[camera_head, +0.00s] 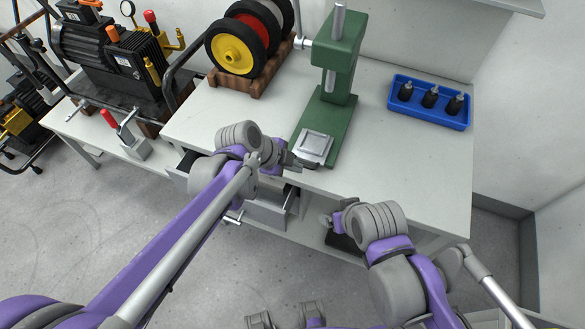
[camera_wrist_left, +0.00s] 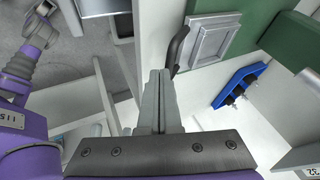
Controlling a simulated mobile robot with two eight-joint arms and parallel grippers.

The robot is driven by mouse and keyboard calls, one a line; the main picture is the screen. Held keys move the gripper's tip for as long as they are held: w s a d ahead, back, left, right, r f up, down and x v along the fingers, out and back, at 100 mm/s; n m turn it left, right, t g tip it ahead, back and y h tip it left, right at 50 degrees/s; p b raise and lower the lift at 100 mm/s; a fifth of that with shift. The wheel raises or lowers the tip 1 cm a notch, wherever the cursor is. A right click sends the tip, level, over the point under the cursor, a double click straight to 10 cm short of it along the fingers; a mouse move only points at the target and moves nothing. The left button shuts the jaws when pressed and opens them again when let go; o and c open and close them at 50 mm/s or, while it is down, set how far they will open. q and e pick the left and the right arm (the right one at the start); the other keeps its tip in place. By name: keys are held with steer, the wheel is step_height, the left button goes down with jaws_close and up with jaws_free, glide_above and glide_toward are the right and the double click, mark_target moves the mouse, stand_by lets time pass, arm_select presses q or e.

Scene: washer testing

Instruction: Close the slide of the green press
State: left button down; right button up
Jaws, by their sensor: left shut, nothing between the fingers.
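The green press (camera_head: 343,50) stands on the white workbench, with its green base reaching toward the front edge. Its square silver slide plate (camera_head: 315,146) sits at the front end of the base, out from under the press head. In the left wrist view the slide plate (camera_wrist_left: 212,38) has a black curved handle (camera_wrist_left: 178,50) on its near side. My left gripper (camera_head: 292,160) is shut and empty at the front left of the slide. Its fingertips (camera_wrist_left: 155,75) are right beside the handle; I cannot tell if they touch. My right gripper (camera_head: 328,218) is low before the bench; its fingers are unclear.
A blue tray (camera_head: 428,118) with several black parts lies right of the press. A wooden rack (camera_head: 243,85) with coloured wheels stands left of it, and a black pump (camera_head: 110,55) farther left. Drawers (camera_head: 268,209) below the bench front stand near my left arm.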

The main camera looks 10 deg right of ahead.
arm_select(q)
glide_above(311, 144)
steer(key=shift+w, duration=0.1)
stand_by(0.4)
stand_by(0.4)
